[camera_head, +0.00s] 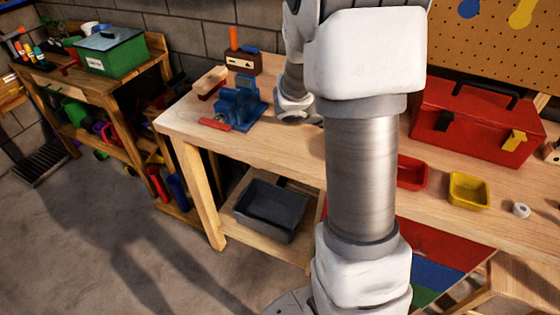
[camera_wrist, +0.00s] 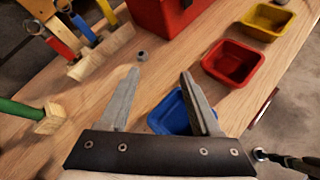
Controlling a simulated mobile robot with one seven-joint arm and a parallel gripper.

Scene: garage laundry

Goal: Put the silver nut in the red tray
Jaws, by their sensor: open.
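The silver nut (camera_wrist: 142,56) is a small grey piece lying on the wooden workbench in the wrist view, just beyond my left fingertip. My gripper (camera_wrist: 160,74) is open and empty, its two fingers spread above the bench and pointing towards the nut. The red tray (camera_wrist: 233,62) lies right of my fingers in the wrist view and looks empty. In the head view the red tray (camera_head: 411,172) is partly hidden behind my arm. The nut and my fingertips are hidden in the head view.
A blue tray (camera_wrist: 170,118) lies under my right finger. A yellow tray (camera_wrist: 268,20) stands beyond the red one. A red toolbox (camera_wrist: 165,15) stands behind the nut. Wooden-headed tools, including a green-handled one (camera_wrist: 22,110), lie at left. A blue vise (camera_head: 238,105) stands on the bench.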

